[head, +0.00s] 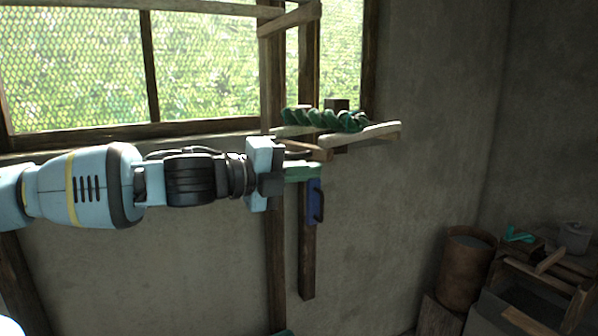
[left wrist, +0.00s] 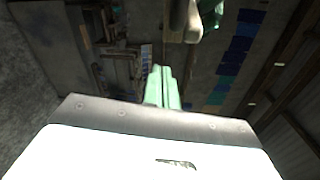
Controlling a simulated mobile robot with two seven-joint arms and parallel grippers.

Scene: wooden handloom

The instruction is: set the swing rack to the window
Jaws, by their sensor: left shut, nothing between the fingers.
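The swing rack looks to be the pale wooden arm (head: 378,131) on the upright post by the window (head: 205,70). Twisted green yarn (head: 325,120) lies along it, and it sticks out to the right over the wall. My left gripper (head: 318,171) is just below the rack, with its green fingers shut and empty. Part of the rack is behind the gripper and wrist. In the left wrist view the shut fingers (left wrist: 162,72) point at open room, with a blurred wooden end (left wrist: 184,16) and green yarn (left wrist: 212,10) near the top. My right gripper is not in view.
A blue piece with a dark handle (head: 315,202) is on the post under my left gripper. A brown bin (head: 466,268) and wooden frames (head: 545,285) stand on the floor at the lower right. The wall (head: 430,80) right of the rack is bare.

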